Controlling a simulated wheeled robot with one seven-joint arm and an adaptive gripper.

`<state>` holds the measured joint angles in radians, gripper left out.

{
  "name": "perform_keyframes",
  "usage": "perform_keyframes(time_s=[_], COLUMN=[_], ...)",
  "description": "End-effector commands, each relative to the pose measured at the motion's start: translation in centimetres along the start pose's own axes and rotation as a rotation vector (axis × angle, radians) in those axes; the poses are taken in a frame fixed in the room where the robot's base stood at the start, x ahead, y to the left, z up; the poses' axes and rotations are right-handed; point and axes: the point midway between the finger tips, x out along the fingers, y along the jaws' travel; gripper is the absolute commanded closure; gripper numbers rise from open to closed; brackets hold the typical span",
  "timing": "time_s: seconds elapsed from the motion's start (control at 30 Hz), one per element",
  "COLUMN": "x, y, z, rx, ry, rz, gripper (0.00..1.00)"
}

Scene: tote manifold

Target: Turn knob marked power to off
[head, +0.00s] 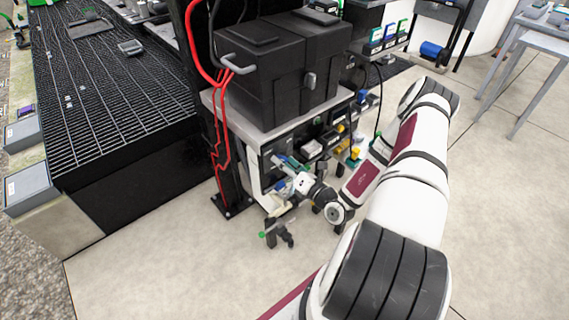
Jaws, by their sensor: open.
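My gripper (284,174) is small in the head view, at the end of my white and maroon arm. It is open, with its fingers toward the dark front panel (267,163) at the left end of the grey-topped cabinet (247,127). I cannot tell whether the fingers touch anything on the panel. The knob marked power cannot be made out. Its label and setting are too small to read or are hidden by my gripper and wrist.
A black case (272,75) sits on the cabinet top. A black post (232,185) with red cables stands left of the panel. A dark fitting with a green end (264,234) is low in front. A black grated bench (105,95) fills the left.

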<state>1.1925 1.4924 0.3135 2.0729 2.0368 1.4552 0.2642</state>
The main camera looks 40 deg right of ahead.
Motion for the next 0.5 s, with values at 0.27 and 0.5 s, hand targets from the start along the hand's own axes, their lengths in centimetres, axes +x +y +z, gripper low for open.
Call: perform_keyframes(time_s=[0.27,0.5], x=[-4.1,-8.8], y=[-0.1,-0.1], z=[0.0,0.0], rx=[0.001,0.001], ry=[0.0,0.0], rz=[-0.005,-0.004], gripper=[0.42,0.42])
